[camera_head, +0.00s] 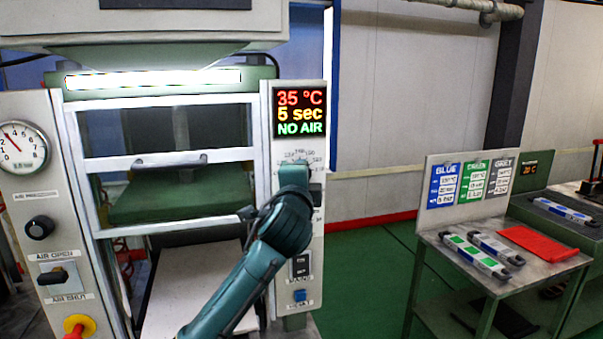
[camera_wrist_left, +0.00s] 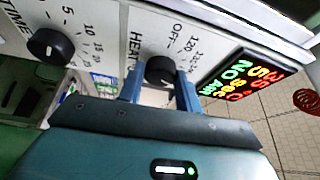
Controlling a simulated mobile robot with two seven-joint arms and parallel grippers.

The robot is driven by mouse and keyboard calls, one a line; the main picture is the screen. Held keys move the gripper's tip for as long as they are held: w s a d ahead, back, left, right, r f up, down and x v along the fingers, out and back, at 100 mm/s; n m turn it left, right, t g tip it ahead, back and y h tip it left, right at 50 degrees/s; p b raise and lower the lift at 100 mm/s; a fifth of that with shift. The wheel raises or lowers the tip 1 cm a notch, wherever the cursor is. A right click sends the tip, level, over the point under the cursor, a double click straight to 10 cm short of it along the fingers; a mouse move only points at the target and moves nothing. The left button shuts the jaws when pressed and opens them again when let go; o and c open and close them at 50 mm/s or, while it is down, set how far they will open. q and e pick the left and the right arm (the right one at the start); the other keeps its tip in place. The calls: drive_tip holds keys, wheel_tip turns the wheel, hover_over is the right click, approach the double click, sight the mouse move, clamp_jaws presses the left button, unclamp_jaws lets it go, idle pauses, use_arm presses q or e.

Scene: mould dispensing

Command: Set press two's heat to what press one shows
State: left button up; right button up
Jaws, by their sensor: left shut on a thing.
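The press in front of me has a display (camera_head: 300,110) reading 35 °C, 5 sec and NO AIR. It also shows, tilted, in the left wrist view (camera_wrist_left: 240,83). The black heat knob (camera_wrist_left: 161,71) sits on the grey panel under the label HEAT, with a scale from OFF through 120 upward. My left gripper (camera_wrist_left: 159,92) has its two blue fingers around this knob and is shut on it. In the head view my left gripper (camera_head: 293,172) hides the knob. The knob's exact setting is hard to read. My right gripper is in neither view.
A timer knob (camera_wrist_left: 50,45) is beside the heat knob. A gauge (camera_head: 22,147), air knob (camera_head: 40,227) and red-yellow button (camera_head: 79,326) are on the left post. At right, a table (camera_head: 440,245) bears moulds and a red sheet (camera_head: 538,243); behind it another display (camera_head: 529,170) reads about 20 °C.

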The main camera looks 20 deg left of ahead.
use_arm(q)
drive_tip(key=shift+r+m, duration=0.1)
drive_tip(key=shift+m, duration=0.4)
drive_tip(key=o, duration=1)
drive_tip(key=shift+g, duration=0.3)
drive_tip(key=b+v, duration=0.2)
drive_tip(key=v, duration=1.1)
drive_tip(key=shift+b, duration=0.3)
drive_tip(key=shift+s+a, duration=0.1)
